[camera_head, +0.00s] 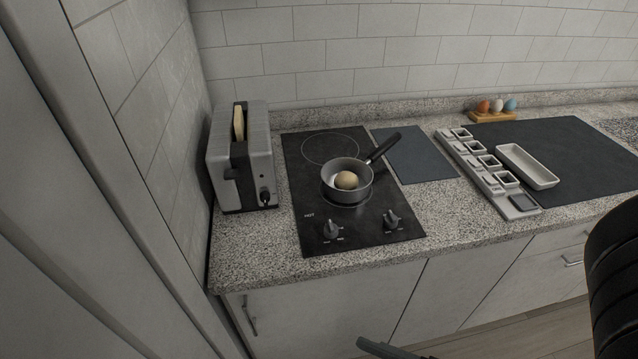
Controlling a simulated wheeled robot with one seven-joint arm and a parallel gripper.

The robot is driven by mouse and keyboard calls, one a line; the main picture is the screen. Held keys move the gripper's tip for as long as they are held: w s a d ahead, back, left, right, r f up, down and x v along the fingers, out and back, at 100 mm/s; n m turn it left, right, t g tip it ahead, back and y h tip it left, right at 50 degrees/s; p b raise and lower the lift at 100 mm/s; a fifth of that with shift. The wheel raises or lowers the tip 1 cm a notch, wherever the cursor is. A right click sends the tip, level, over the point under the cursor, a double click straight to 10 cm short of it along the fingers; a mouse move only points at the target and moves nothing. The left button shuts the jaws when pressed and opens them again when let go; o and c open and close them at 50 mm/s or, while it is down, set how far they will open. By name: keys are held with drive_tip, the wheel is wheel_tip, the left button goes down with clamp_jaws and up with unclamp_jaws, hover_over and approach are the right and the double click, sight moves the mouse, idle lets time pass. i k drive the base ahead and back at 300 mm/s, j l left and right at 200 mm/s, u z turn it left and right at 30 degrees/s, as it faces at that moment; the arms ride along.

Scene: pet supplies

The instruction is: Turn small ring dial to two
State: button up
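A black two-ring cooktop (300,185) is set in the speckled counter. Two dark dials stand on its front edge: the left dial (331,229) beside a "HOT" mark, and the right dial (391,219). Their markings are too small to read, so I cannot tell which dial serves the small ring or how each is set. The rear ring (330,149) is bare. The front ring is mostly hidden under a saucepan (345,193) holding a round tan item (346,180). A dark grey tip (385,349) at the bottom edge may be part of my gripper, apart from the dials.
The pan's handle (384,148) points back right. A toaster (256,155) with bread stands left of the cooktop. At right are a blue-grey board (415,155), a compartment strip (471,160), a white tray (527,166) and an egg holder (493,116). My dark arm fills the right edge.

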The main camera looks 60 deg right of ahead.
sight(330, 231)
drive_tip(key=k+l+z, duration=0.2)
drive_tip(key=z, duration=0.3)
drive_tip(key=k+l+z, duration=0.2)
drive_tip(key=z, duration=0.3)
drive_tip(key=l, duration=0.1)
